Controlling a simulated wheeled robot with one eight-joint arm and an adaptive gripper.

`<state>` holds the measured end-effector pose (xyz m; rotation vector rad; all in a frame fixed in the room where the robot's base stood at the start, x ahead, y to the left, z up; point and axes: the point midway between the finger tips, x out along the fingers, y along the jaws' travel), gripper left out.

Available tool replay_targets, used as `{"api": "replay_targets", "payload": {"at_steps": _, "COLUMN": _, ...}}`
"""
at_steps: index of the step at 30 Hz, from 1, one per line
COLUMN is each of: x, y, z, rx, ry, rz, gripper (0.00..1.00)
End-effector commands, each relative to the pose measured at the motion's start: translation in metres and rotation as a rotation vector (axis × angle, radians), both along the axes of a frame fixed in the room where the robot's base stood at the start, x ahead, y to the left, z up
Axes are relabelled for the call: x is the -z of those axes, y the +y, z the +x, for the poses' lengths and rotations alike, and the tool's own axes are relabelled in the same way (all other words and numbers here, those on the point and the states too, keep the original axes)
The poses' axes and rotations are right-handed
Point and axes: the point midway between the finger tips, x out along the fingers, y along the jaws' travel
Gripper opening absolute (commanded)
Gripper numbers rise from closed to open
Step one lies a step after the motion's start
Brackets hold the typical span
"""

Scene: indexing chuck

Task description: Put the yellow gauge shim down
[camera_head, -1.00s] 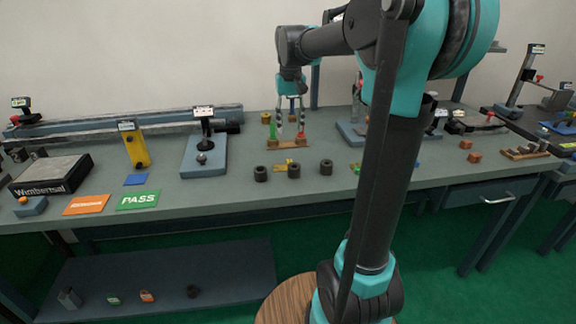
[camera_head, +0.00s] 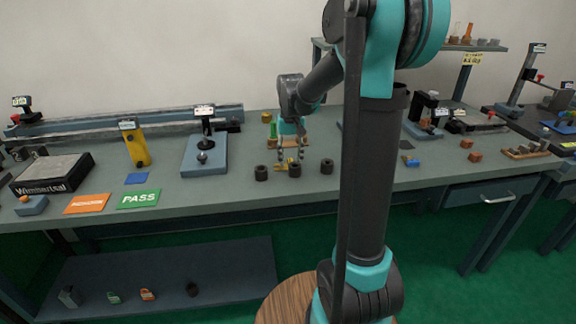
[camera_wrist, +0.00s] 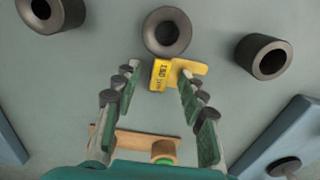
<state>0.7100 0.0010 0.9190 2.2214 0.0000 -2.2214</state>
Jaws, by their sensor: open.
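The yellow gauge shim (camera_wrist: 161,74) has a printed face and a paler yellow tab reaching right. In the wrist view it shows just ahead of a dark ring, between and slightly beyond my fingertips. In the head view it is a small yellow patch (camera_head: 281,168) among the dark rings. My gripper (camera_wrist: 156,80) is open, with finger pairs apart on either side and no finger visibly closed on the shim. In the head view my gripper (camera_head: 291,160) points down, low over the bench. Whether the shim lies fully flat is hard to tell.
Dark rings stand around the shim: one directly beyond (camera_wrist: 167,31), one right (camera_wrist: 263,56) and one left (camera_wrist: 50,12). A wooden strip (camera_wrist: 133,141) with a green-topped piece lies behind the fingers. A blue-grey fixture (camera_wrist: 290,140) is at lower right. Bare bench lies between.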

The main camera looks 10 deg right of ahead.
Motion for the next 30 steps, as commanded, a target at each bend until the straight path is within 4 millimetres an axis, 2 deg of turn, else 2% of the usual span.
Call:
{"api": "replay_targets", "payload": {"at_steps": 8, "x": 0.0041, "y": 0.0, "z": -0.0003, "rx": 0.0, "ry": 0.0, "rz": 0.0, "gripper": 0.41}}
{"api": "replay_targets", "payload": {"at_steps": 18, "x": 0.0039, "y": 0.0, "z": -0.0003, "rx": 0.0, "ry": 0.0, "rz": 0.0, "gripper": 0.0}}
{"api": "replay_targets", "payload": {"at_steps": 30, "x": 0.0022, "y": 0.0, "z": -0.0002, "rx": 0.0, "ry": 0.0, "rz": 0.0, "gripper": 0.0}}
